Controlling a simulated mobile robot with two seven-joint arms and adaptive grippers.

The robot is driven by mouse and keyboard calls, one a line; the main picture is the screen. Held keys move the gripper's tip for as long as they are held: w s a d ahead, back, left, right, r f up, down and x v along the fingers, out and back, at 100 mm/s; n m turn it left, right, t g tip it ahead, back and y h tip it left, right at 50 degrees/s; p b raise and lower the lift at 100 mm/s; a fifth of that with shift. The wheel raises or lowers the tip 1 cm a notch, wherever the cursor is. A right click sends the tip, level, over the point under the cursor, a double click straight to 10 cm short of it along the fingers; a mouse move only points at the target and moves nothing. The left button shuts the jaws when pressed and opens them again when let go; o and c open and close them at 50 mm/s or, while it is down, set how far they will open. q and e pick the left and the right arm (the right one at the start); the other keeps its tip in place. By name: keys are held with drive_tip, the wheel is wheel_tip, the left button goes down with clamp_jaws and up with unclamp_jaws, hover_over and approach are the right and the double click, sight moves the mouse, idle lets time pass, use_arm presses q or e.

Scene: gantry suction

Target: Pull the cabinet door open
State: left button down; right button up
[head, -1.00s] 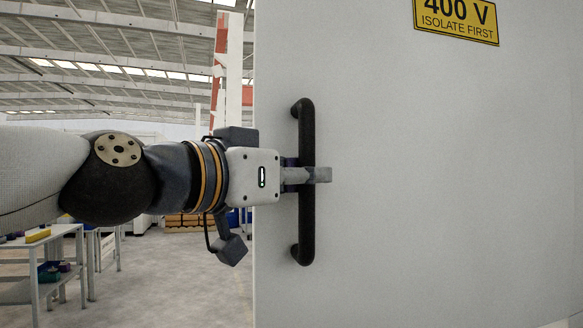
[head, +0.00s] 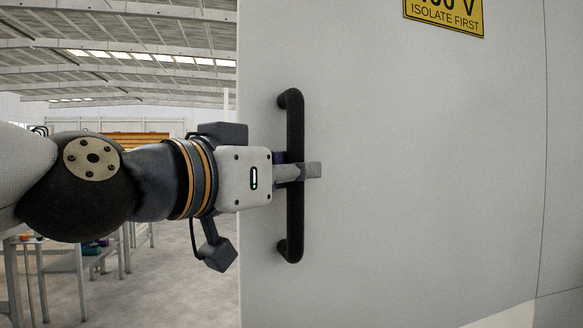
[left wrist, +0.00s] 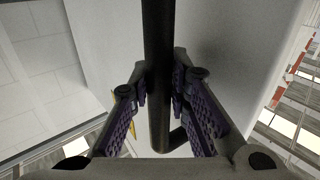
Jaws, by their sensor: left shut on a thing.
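The cabinet door (head: 400,170) is a large pale grey panel filling the middle and right of the head view, with a yellow "ISOLATE FIRST" sign (head: 445,14) near its top. A black vertical bar handle (head: 295,225) is fixed near the door's left edge. My left gripper (head: 300,171) reaches in from the left and is shut around the middle of the handle. In the left wrist view the handle (left wrist: 158,70) runs between the two purple-padded fingers (left wrist: 160,95). Whether the door stands ajar is hard to tell. My right gripper is out of view.
A work table (head: 60,262) with small coloured items stands behind my left arm. Bare concrete floor (head: 165,285) lies between the table and the door. A seam and a further grey panel (head: 565,200) show at the right edge.

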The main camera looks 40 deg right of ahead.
use_arm(q)
drive_tip(key=shift+r, duration=0.1)
drive_tip(key=c, duration=1.5)
unclamp_jaws()
drive_tip(key=shift+d, duration=0.15)
drive_tip(key=shift+a, duration=0.45)
drive_tip(key=v, duration=1.1)
drive_tip(key=shift+s+a, duration=0.1)
drive_tip(key=shift+s, duration=0.05)
